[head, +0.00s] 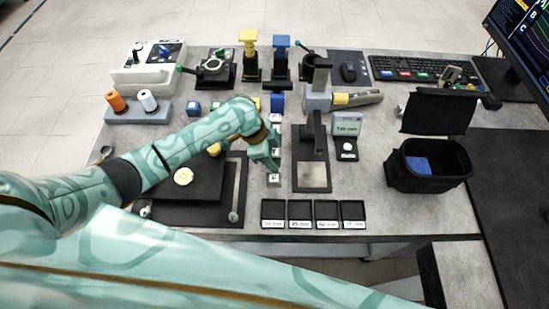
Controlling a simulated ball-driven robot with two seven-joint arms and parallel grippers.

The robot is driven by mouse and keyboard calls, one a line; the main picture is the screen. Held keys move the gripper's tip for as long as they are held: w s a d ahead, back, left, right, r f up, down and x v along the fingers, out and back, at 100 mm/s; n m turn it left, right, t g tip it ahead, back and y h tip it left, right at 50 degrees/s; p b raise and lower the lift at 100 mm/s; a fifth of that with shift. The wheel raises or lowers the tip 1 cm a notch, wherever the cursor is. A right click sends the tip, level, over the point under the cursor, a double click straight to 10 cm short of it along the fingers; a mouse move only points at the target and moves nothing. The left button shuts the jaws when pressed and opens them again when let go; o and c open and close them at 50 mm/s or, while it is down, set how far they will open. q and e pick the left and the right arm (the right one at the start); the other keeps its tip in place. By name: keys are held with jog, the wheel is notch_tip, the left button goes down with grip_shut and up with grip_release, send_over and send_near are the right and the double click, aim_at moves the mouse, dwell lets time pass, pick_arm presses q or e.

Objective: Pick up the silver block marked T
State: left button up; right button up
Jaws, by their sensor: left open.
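Small silver blocks stand in a column near the middle of the table in the head view. The nearest silver block (274,180) has a dark mark on its face, too small to read for certain. Another silver block (275,118) is farther back, and one between them is partly covered by my gripper. I cannot tell which block is marked T. My left gripper (268,163) is open, just behind and above the nearest block, fingers pointing down. Nothing shows held in it. My right gripper is out of view.
A dark stand with an upright column (312,140) is close on the right of the blocks. Several labelled black trays (300,222) line the front edge. A black plate (190,205) is under my left arm. An open black case (400,178) is at right.

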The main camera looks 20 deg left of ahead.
pick_arm(q)
jog(key=shift+w+d+f, duration=0.1)
jog(key=shift+d+f, duration=0.1)
jog(key=shift+f, duration=0.3)
jog(key=shift+r, duration=0.1)
jog(key=c, duration=1.2)
jog(key=shift+r, duration=0.15)
